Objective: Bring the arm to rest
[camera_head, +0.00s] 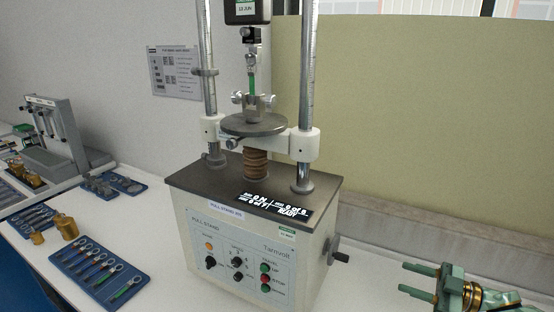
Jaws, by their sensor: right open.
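My right gripper (404,278) is at the lower right, over the white bench top and to the right of the pull stand. Its two green fingers point left and are apart, with nothing between them. The pull stand (238,262) stands upright in the middle, with a round plate (254,124) between two columns. A green piece (252,84) hangs from its upper grip and reaches down to the lower clamp. My gripper is clear of the stand and its side crank (340,256). My left gripper is out of view.
A blue tray (70,262) with ring-ended pieces lies at the lower left, near brass weights (66,226). A grey tester (52,158) stands at the far left. A beige panel (430,120) rises behind. The bench between the stand and my right gripper is clear.

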